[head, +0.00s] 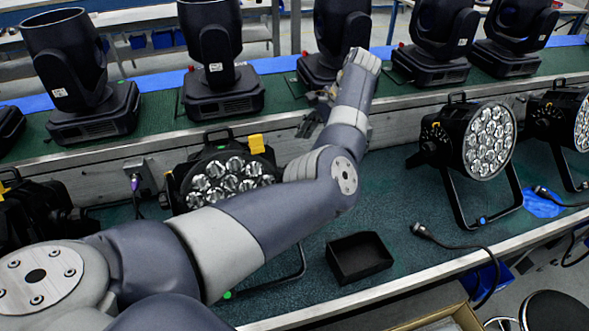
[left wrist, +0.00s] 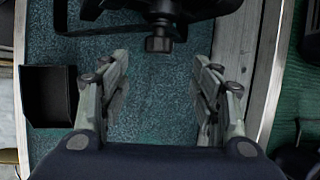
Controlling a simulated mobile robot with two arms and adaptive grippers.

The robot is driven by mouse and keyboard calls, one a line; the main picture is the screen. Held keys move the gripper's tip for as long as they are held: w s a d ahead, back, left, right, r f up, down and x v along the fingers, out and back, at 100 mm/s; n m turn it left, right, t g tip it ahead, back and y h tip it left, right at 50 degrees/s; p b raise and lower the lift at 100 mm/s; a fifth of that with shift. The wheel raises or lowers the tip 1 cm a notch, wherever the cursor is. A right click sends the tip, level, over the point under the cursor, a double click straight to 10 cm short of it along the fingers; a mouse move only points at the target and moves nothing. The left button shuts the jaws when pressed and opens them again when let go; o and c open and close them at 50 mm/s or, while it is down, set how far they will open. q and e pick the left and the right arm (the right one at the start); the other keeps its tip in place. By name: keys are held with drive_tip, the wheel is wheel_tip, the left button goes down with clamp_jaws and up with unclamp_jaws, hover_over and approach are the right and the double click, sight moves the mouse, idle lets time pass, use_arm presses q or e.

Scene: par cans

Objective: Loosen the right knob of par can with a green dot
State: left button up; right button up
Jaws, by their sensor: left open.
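The par can with the green dot (head: 228,178) stands on the lower green shelf in the head view. My left forearm crosses in front of part of it. The green dot (head: 227,295) shows low on its bracket. In the left wrist view a black knob (left wrist: 159,39) juts from the dark body and bracket at the top. My left gripper (left wrist: 160,66) is open, with one finger on each side of the knob's line. The knob lies just beyond the fingertips, and nothing is between the fingers. The gripper (head: 311,121) shows small and dark in the head view. My right gripper is not in view.
A black open box (head: 358,258) sits on the shelf right of the par can. It also shows in the left wrist view (left wrist: 50,96). A par can with a blue dot (head: 487,140) stands further right. Several moving-head lights line the upper shelf behind a metal rail (head: 420,103).

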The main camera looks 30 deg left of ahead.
use_arm(q)
drive_tip(key=shift+p+x, duration=1.25)
drive_tip(key=shift+x, duration=4)
drive_tip(key=shift+s, duration=0.2)
drive_tip(key=c, duration=1.1)
